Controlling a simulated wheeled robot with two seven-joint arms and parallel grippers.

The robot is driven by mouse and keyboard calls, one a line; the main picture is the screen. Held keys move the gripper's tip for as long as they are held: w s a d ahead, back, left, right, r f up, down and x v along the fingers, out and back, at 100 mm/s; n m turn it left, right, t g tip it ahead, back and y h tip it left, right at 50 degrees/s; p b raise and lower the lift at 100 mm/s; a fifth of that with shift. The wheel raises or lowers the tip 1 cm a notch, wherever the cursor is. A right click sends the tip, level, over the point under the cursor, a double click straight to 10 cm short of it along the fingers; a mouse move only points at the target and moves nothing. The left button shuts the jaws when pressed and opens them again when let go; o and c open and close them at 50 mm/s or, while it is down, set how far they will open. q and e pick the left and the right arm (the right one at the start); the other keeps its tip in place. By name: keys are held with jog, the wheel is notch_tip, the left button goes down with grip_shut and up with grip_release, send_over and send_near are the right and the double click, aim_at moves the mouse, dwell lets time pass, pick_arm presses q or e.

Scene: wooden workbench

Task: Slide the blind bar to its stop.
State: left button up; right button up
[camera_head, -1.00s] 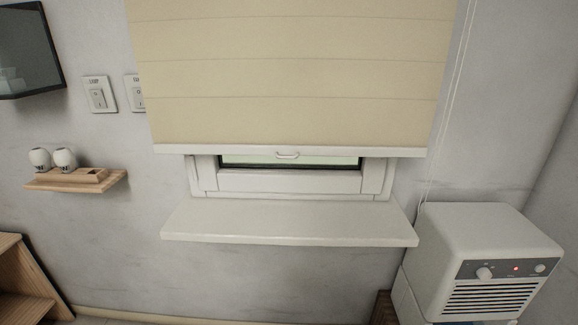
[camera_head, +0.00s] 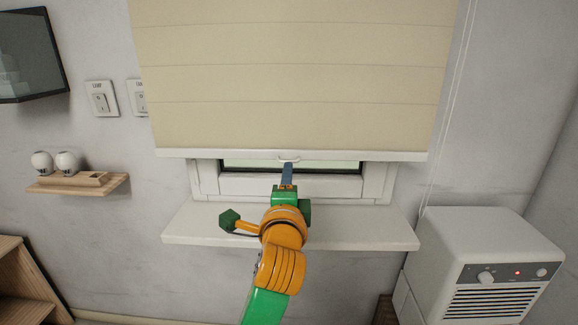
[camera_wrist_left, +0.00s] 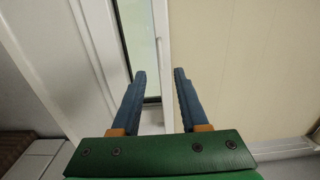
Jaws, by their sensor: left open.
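The cream roller blind (camera_head: 290,85) hangs part-way down the window. Its white bottom bar (camera_head: 350,155) runs level across the opening, with a small pull handle (camera_head: 289,159) at its middle. My left gripper (camera_head: 287,168) is just below the handle, fingers pointing at the bar. In the left wrist view, the blue fingers (camera_wrist_left: 160,73) are spread apart, one on each side of the bar (camera_wrist_left: 163,60), which shows upright between them. Nothing is gripped. I cannot tell whether the fingers touch the bar. My right gripper is not in view.
A white window sill (camera_head: 195,222) juts out under my left arm. A white heater (camera_head: 480,240) stands at right, with cords (camera_head: 448,110) hanging above it. A small wooden shelf (camera_head: 50,187) and switches (camera_head: 102,98) are on the left wall.

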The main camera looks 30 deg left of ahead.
aim_at(288, 134)
pick_arm(q)
jog(key=x, duration=0.7)
jog(key=shift+p, duration=0.4)
jog(key=shift+s, duration=0.1)
grip_shut()
dwell(0.6)
